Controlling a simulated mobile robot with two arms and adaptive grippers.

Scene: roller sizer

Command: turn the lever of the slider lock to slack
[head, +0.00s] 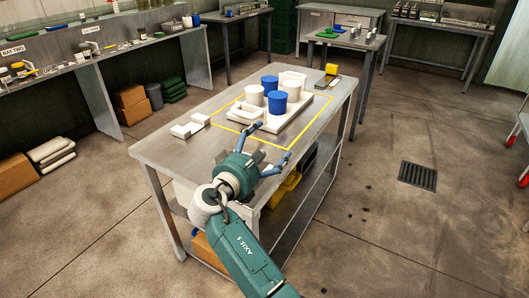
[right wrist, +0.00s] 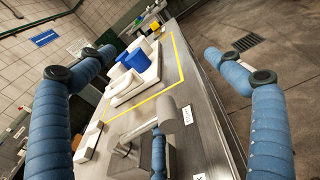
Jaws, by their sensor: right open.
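What looks like the lever (right wrist: 164,108) of the slider lock is a light grey bar with a rounded end in the right wrist view. It slants up to the right from a grey block (right wrist: 124,150) on the table's near end, towards a small white label (right wrist: 187,114) whose text I cannot read. Another label (right wrist: 199,177) lies lower down. My right gripper (head: 268,143) is open and empty above this end of the table. Its spread blue fingers (right wrist: 159,54) are apart from the lever; a blue finger part overlaps the lock. The gripper mostly hides the lock in the head view. My left gripper is out of view.
The steel table (head: 185,150) carries a white tray (head: 291,126) with blue and white cylinders inside a yellow outline. White blocks (head: 190,128) lie at its left, and a yellow-topped device (head: 329,74) stands at the far end. Floor to the right is clear around a drain grate (head: 417,176).

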